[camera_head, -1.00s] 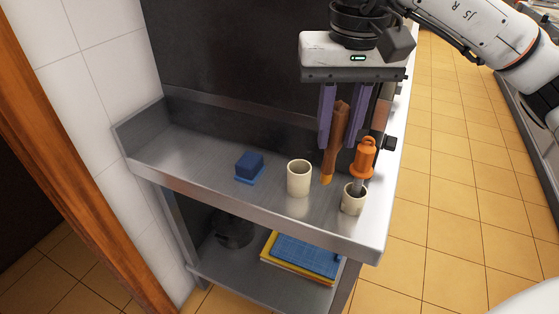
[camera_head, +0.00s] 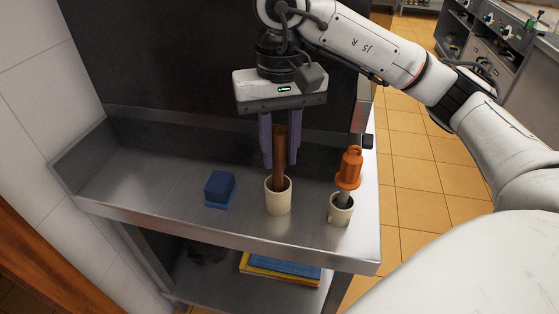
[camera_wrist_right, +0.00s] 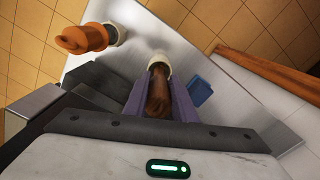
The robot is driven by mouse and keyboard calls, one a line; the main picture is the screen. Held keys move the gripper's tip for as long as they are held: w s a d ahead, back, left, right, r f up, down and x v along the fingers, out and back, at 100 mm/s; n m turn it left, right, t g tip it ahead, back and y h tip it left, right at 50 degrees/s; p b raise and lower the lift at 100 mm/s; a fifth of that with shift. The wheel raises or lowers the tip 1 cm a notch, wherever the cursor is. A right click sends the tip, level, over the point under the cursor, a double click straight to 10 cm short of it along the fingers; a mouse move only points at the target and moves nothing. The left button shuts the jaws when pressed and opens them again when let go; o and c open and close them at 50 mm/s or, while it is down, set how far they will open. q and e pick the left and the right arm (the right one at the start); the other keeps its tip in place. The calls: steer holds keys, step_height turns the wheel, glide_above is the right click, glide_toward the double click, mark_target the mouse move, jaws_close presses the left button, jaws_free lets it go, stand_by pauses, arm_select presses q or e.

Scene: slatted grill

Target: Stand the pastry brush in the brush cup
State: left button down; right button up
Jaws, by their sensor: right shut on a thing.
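The pastry brush (camera_head: 279,158) has a brown wooden handle and stands nearly upright with its lower end inside a cream cup (camera_head: 278,203), the brush cup. Its bristles are hidden by the cup wall. My right gripper (camera_head: 280,158) is shut on the brush handle, with a purple finger on each side, above the cup rim. In the right wrist view the handle (camera_wrist_right: 158,92) lies between the fingers and points into the cup mouth (camera_wrist_right: 160,60). My left gripper is not in view.
A second cream cup (camera_head: 340,212) holds an orange-handled tool (camera_head: 349,168) to the right. A blue block (camera_head: 220,187) sits to the left on the steel shelf (camera_head: 150,182). Yellow and blue folded cloths (camera_head: 280,268) lie on the lower shelf.

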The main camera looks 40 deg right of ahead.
mark_target(278, 167)
step_height(278, 167, down, 2)
steer(key=shift+f, duration=0.35)
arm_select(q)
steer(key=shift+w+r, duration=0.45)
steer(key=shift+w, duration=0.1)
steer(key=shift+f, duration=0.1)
arm_select(e)
steer(key=o, duration=1)
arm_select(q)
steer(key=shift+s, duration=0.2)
arm_select(e)
steer(key=shift+o, duration=0.2)
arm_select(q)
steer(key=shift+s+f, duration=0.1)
arm_select(e)
steer(key=shift+w+r, duration=0.1)
steer(key=shift+r, duration=0.05)
